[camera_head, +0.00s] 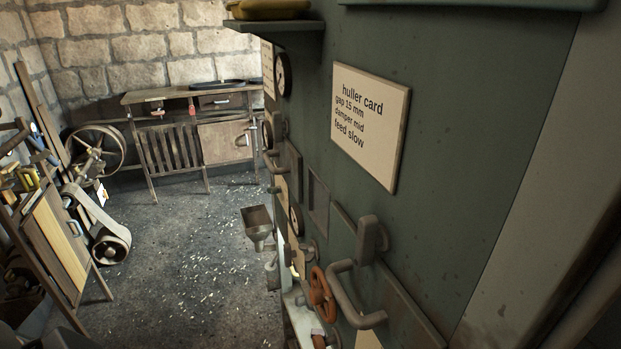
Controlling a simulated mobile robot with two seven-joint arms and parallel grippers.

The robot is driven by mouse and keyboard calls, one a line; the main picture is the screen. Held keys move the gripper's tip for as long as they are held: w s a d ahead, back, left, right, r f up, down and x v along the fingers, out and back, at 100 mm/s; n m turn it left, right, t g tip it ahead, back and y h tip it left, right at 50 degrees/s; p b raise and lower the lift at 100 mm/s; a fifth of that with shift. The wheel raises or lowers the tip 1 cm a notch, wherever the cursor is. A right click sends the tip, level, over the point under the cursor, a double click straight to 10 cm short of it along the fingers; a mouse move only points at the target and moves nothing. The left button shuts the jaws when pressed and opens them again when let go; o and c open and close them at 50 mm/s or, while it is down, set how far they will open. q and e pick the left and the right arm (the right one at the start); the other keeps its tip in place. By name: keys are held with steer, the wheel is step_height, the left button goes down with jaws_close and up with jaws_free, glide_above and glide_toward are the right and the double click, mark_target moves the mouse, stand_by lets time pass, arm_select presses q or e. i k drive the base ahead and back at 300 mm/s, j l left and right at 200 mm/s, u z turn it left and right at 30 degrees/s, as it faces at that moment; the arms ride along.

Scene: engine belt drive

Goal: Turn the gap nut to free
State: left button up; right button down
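I cannot pick out the gap nut for certain in the head view. A green machine panel (470,130) fills the right side, seen at a steep slant. A cream card (368,160) on it reads "huller card, gap 15 mm, damper mid, feed slow". Low on the panel are an orange-red handwheel (321,294), a bent grey handle (345,297) and a grey lever block (368,238). Smaller fittings farther along are foreshortened and partly hidden. Neither of my grippers shows in the view.
A grey hopper (257,226) juts out left of the panel. A wooden bench (190,97) stands at the back wall. A belt-and-pulley drive (102,225) and leaning boards (55,235) crowd the left. The speckled floor (185,255) between is open.

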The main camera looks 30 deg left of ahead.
mark_target(309, 257)
steer(key=u, duration=0.8)
steer(key=k+j+z, duration=0.25)
steer(key=j, duration=0.3)
steer(key=i+j+z, duration=0.25)
steer(key=j, duration=0.3)
steer(key=i+j+z, duration=0.1)
steer(key=j+z, duration=0.15)
steer(key=j, duration=0.35)
steer(key=i+j+z, duration=0.25)
steer(key=j, duration=0.35)
steer(key=j+z, duration=0.25)
steer(key=j, duration=0.35)
steer(key=i+j+z, duration=0.4)
steer(key=j, duration=0.15)
steer(key=i+j+z, duration=0.15)
steer(key=j, duration=0.15)
steer(key=i+j+z, duration=0.2)
steer(key=j, duration=0.15)
steer(key=j+z, duration=0.2)
steer(key=j, duration=0.15)
steer(key=i+j+z, duration=0.2)
steer(key=j, duration=0.2)
